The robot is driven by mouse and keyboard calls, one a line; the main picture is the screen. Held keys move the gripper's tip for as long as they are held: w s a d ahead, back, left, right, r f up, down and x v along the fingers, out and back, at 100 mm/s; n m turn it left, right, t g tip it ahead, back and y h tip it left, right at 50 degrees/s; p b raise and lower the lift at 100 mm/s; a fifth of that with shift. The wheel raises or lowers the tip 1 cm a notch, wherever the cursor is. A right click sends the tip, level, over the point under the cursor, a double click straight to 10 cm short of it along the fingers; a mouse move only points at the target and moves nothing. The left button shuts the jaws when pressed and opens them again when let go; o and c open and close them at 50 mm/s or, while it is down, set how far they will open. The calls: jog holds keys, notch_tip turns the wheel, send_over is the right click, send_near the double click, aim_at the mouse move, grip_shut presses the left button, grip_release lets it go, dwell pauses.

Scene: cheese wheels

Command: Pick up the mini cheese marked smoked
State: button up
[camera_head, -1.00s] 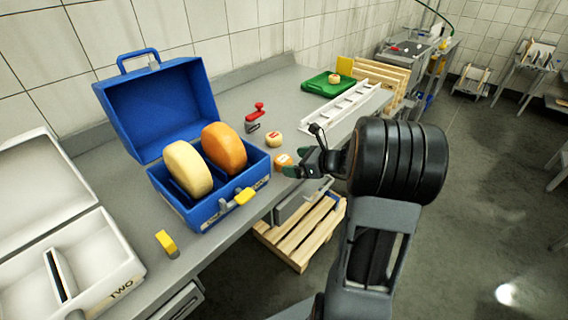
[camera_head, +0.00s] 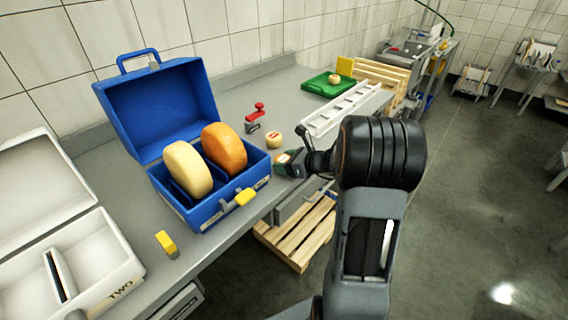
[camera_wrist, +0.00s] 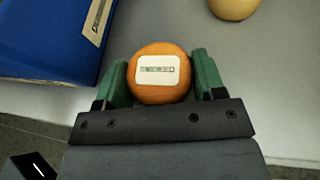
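An orange mini cheese (camera_wrist: 160,88) with a white label stands between the two green fingers of my gripper (camera_wrist: 161,72) in the wrist view. Dark lettering on the label is too small to read. The fingers flank the cheese left and right, close to its sides, and look open around it; firm contact does not show. In the head view my gripper (camera_head: 287,164) is at the front edge of the counter and hides most of this cheese. A paler mini cheese (camera_head: 274,141) with a red-marked label stands just behind; it also shows in the wrist view (camera_wrist: 234,7).
An open blue case (camera_head: 205,212) with a yellow and an orange cheese wheel stands close left of my gripper. A red-handled tool (camera_head: 255,115) and a white rack (camera_head: 345,108) are behind. A green tray (camera_head: 318,88) holds another mini cheese (camera_head: 334,79). A white case (camera_head: 90,270) is far left.

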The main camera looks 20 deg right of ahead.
jog(key=c, duration=0.4)
